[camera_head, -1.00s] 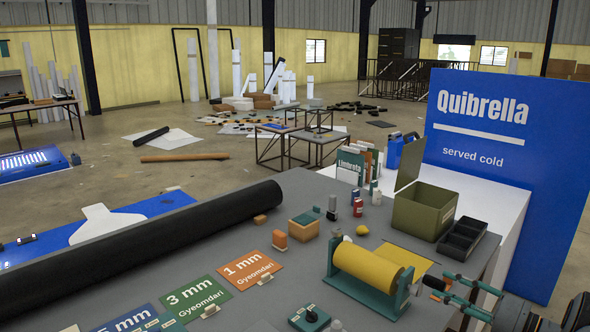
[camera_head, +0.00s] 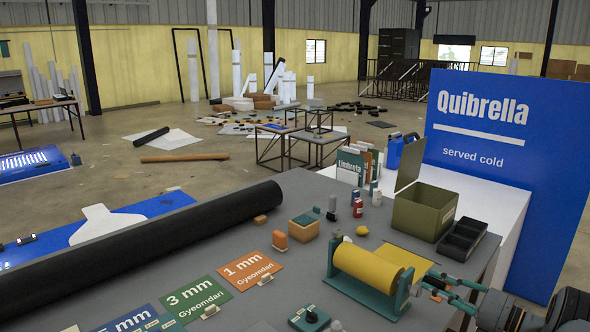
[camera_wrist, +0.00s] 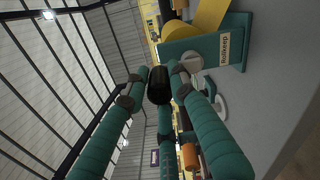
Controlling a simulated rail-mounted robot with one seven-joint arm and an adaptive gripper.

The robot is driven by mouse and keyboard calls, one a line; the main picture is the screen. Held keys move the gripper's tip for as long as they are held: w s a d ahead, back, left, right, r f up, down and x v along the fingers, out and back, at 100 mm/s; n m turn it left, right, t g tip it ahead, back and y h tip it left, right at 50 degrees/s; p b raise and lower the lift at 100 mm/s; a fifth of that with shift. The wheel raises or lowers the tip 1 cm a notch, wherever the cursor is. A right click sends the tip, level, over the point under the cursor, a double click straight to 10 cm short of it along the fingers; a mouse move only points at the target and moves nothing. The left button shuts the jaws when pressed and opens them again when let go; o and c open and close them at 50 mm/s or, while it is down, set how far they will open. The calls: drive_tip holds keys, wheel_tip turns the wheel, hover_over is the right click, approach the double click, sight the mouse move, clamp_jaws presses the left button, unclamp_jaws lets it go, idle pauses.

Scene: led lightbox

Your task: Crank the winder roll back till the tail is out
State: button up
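The winder (camera_head: 395,305) has teal end plates and carries a yellow roll (camera_head: 365,270) on the grey table. Yellow sheet (camera_head: 408,256) shows flat just behind the roll. In the wrist view, the winder's teal plate (camera_wrist: 205,52) bears a "Rollkeep" label, with the yellow roll (camera_wrist: 209,18) behind it. A black crank knob (camera_wrist: 158,85) lies between my gripper's fingertips (camera_wrist: 158,78), with visible gaps on both sides. My gripper (camera_head: 434,285) is open, at the winder's right end. A pale round part (camera_wrist: 191,64) sits behind the right fingertip. The crank arm is mostly hidden.
An olive box (camera_head: 422,212) with a raised lid and a black tray (camera_head: 461,238) stand behind the winder. A teal block (camera_head: 309,318) with a black knob is at the front. A long black roll (camera_head: 140,240) crosses the table.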

clamp_jaws()
drive_tip(key=shift+w+d, duration=0.2)
drive_tip(key=shift+o, duration=2.4)
unclamp_jaws()
drive_tip(key=v, duration=0.7)
